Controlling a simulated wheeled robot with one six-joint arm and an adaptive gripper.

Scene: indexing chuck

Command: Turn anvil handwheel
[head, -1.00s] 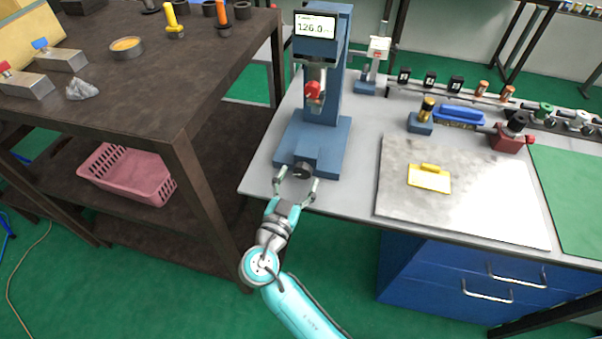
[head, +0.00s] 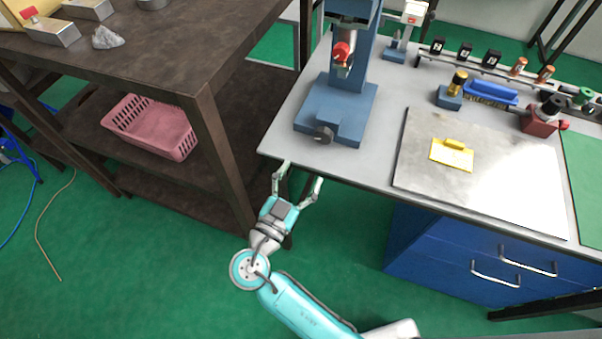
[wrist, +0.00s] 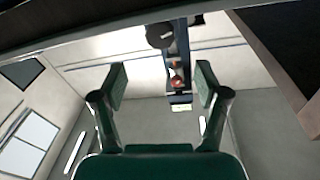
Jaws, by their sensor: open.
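The handwheel (head: 323,134) is a small dark round knob at the front of the blue base (head: 345,112) of a bench tester. It also shows in the wrist view as a dark knob (wrist: 159,36) at the top, beyond the fingertips. My gripper (head: 298,171) is open and empty, in front of the bench's front edge and apart from the handwheel. In the wrist view my gripper's two fingers (wrist: 161,85) stand wide apart with nothing between them. A red part (head: 342,52) sits on the tester's column above the base.
A dark brown table (head: 140,62) with a pink basket (head: 150,128) on its shelf stands at the left. A grey plate (head: 500,190) with a yellow block (head: 452,154) lies right of the tester. Blue drawers (head: 470,255) are under the bench. Green floor is open in front.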

